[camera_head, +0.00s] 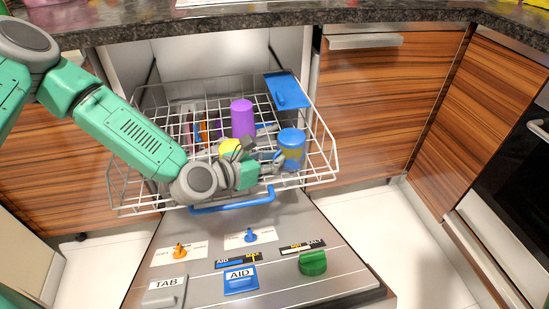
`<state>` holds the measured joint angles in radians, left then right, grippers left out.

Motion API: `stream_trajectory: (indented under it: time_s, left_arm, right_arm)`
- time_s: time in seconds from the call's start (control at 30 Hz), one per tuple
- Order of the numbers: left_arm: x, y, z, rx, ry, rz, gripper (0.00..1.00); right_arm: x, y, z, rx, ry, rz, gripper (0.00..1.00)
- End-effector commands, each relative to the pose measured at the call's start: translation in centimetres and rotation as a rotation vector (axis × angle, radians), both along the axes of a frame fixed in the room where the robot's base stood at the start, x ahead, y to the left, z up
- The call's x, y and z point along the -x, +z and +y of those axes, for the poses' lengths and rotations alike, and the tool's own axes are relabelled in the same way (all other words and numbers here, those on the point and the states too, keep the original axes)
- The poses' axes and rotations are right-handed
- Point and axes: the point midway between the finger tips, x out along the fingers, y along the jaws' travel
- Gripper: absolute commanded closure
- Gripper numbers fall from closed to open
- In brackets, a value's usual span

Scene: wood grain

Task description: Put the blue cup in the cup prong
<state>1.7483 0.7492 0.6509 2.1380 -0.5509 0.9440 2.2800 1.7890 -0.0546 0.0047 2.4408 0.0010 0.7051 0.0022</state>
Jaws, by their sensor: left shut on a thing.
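A blue cup (291,143) is at the right front of the white wire dish rack (325,160), and looks roughly upright. My left gripper (276,158) reaches in over the rack's front edge. It is shut on the blue cup at the cup's left side. The fingers and wrist hide part of the rack in front of the cup. Which prong the cup is over or on cannot be told from this view. My right gripper is not in view.
A purple cup (242,118) stands mid-rack, with a yellow item (230,147) in front of it. A blue tray (286,90) sits at the rack's back right. The open dishwasher door (210,285) lies below, with knobs and tabs. A granite counter (250,20) overhangs behind.

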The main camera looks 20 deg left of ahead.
Motion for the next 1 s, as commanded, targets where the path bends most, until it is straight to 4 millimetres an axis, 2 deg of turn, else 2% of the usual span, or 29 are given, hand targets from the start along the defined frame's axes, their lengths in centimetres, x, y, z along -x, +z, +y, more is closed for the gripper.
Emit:
stream_trajectory:
  time_s: [0.03, 0.1, 0.13, 0.43, 0.57, 1.0]
  left_arm:
    - [0.0, 0.0, 0.1, -0.001, 0.002, -0.001, 1.0]
    - [0.0, 0.0, 0.1, -0.001, 0.002, -0.001, 0.74]
    - [0.0, 0.0, 0.1, -0.001, 0.002, -0.001, 0.67]
    - [0.0, 0.0, 0.1, -0.002, 0.002, 0.001, 0.67]
    - [0.8, 0.2, 0.5, -0.001, 0.002, 0.002, 0.67]
    - [8.0, 2.7, 4.5, 0.003, 0.006, 0.002, 0.67]
  right_arm:
    - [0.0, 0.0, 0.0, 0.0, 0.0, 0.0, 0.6]
    - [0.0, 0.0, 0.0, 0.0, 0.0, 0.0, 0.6]
    - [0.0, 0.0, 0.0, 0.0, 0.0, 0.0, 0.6]
    - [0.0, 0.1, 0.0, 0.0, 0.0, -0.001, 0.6]
    - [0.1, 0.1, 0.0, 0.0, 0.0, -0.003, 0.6]
    - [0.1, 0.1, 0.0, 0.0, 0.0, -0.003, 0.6]
